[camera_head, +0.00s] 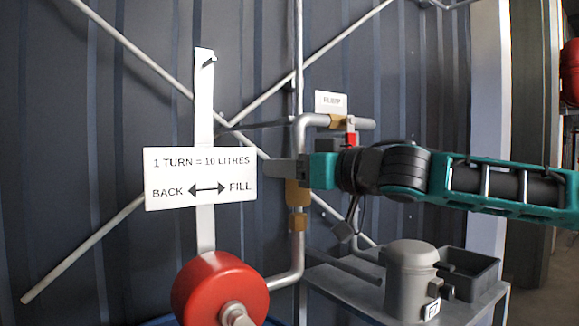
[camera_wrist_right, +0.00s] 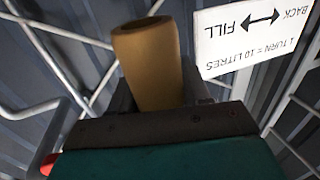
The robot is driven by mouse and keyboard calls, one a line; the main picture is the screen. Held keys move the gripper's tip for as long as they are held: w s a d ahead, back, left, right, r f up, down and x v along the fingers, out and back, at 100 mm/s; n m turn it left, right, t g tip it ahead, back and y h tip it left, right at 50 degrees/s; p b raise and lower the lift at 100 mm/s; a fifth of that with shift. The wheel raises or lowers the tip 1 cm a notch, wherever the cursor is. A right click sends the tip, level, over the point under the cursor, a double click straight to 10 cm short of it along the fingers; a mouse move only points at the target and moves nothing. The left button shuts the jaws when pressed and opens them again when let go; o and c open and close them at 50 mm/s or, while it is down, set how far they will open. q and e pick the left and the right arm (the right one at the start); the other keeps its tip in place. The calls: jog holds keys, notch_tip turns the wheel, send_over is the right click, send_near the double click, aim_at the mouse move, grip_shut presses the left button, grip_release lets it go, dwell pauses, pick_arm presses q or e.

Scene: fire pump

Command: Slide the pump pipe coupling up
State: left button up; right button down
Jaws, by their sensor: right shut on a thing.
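The pump pipe coupling, a brass-coloured sleeve (camera_head: 298,194), is on the vertical grey pipe in the middle of the head view. My right gripper (camera_head: 288,169) reaches in from the right, level, and is shut around the sleeve's upper part. In the right wrist view the sleeve (camera_wrist_right: 148,62) stands between the fingers of my right gripper (camera_wrist_right: 155,95), which hide its lower picture end. A second brass fitting (camera_head: 298,223) is on the pipe just below the sleeve. Any gap between them is too small to tell. My left gripper is not in view.
A white sign (camera_head: 200,178) on a white upright stands close left of the gripper, above a red wheel (camera_head: 220,290). A grey canister (camera_head: 411,275) and an open grey bin (camera_head: 470,272) stand on a grey table (camera_head: 340,285). A red-handled valve (camera_head: 350,135) is above my gripper.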

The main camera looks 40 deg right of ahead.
aim_at(304, 149)
notch_tip(304, 149, up, 2)
jog(key=shift+r+p, duration=0.15)
jog(key=shift+p, duration=0.35)
jog(key=shift+r+p, duration=0.3)
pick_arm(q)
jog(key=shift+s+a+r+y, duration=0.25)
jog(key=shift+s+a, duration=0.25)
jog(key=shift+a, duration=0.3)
pick_arm(e)
jog(key=shift+r, duration=0.1)
jog(key=c, duration=0.9)
grip_release()
jog(key=o, duration=0.3)
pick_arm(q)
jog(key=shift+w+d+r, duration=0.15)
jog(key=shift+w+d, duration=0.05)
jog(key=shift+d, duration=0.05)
pick_arm(e)
jog(key=shift+s, duration=0.15)
